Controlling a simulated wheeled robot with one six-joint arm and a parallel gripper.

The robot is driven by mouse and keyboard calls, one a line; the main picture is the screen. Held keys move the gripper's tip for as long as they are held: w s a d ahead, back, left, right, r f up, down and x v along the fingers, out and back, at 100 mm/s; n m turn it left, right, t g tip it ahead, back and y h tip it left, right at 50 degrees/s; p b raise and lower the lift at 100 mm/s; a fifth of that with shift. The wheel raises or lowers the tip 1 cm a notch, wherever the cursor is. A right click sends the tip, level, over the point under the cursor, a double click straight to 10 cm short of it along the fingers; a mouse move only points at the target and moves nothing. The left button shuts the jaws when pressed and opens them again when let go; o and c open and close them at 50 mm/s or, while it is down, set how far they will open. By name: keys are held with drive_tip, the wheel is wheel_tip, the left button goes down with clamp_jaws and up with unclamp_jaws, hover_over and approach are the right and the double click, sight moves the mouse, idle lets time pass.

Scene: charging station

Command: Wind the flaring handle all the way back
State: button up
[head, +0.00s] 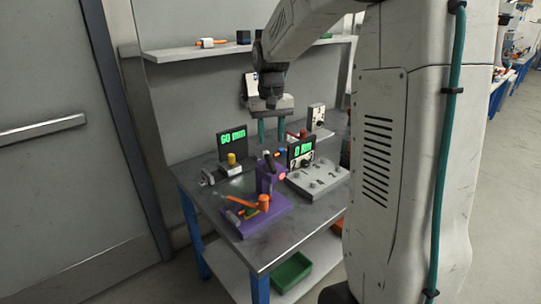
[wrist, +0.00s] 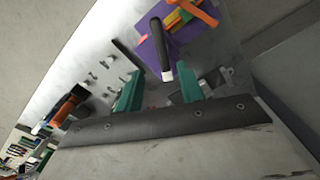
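A purple fixture (head: 266,183) stands on a purple base plate near the front of the bench; it also shows in the wrist view (wrist: 147,52). An orange handle (head: 243,202) lies across its front, and shows at the top of the wrist view (wrist: 196,12). A dark bar with a pale tip (wrist: 161,48) rises from the fixture. I cannot tell which of these is the flaring handle. My gripper (head: 271,133) hangs above the back of the fixture with its teal fingers apart. It is open and empty; the bar's pale tip appears between the fingers (wrist: 160,90) in the wrist view.
A display reading 60 mm (head: 232,140) stands behind left, with a small vise-like device (head: 221,172) before it. A 0 mm display (head: 301,151) and a grey switch panel (head: 318,180) are at right. A shelf (head: 190,54) runs above; a green bin (head: 290,272) sits below.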

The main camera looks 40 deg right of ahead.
sight(270, 160)
wheel_tip(270, 160, down, 8)
drive_tip(key=shift+w+a+r, duration=0.15)
drive_tip(key=shift+r, duration=0.1)
clamp_jaws()
